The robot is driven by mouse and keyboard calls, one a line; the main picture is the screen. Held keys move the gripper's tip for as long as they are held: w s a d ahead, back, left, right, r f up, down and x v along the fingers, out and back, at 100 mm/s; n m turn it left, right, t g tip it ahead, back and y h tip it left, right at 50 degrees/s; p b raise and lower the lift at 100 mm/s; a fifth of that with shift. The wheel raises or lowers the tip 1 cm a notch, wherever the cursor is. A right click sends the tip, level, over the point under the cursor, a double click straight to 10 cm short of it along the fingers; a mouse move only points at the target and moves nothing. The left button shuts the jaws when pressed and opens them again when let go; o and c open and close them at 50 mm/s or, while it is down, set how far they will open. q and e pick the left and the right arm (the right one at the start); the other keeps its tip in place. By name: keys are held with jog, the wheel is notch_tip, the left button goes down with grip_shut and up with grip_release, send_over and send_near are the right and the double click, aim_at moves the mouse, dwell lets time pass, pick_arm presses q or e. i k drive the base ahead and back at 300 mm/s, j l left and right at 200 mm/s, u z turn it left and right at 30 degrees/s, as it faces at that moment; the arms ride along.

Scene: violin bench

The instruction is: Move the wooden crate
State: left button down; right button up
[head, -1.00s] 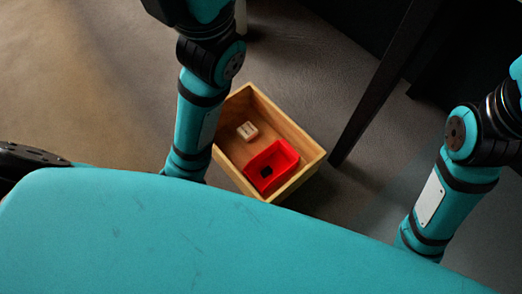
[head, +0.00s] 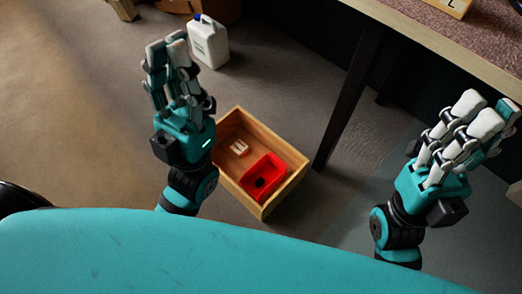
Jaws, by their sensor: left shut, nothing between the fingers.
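The wooden crate (head: 287,192) sits on the floor in the middle of the head view. It holds a red open box (head: 264,168) and a small white block (head: 239,148). My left gripper (head: 172,52) is shut and empty, fingers toward the top of the view. Its hand and wrist overlap the crate's left edge in the picture; I cannot tell whether they touch it. My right gripper (head: 484,112) is well to the right of the crate, apart from it. Its fingers look close together, but whether it is open or shut is unclear.
A table (head: 440,43) stands at the upper right, its dark leg (head: 349,95) just right of the crate. A white jug (head: 208,43) stands on the floor beyond the crate. Brown boxes are at the top edge.

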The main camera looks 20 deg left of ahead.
aim_at(237, 123)
jog(key=k+z, duration=0.15)
jog(key=z, duration=0.2)
jog(key=k+z, duration=0.15)
jog(key=z, duration=0.25)
jog(key=k+l+z, duration=0.1)
jog(key=z, duration=0.25)
jog(key=j+z, duration=0.15)
jog(key=j, duration=0.65)
jog(key=j+z, duration=0.15)
jog(key=j, duration=0.7)
jog(key=k+j+z, duration=0.15)
jog(key=j, duration=0.65)
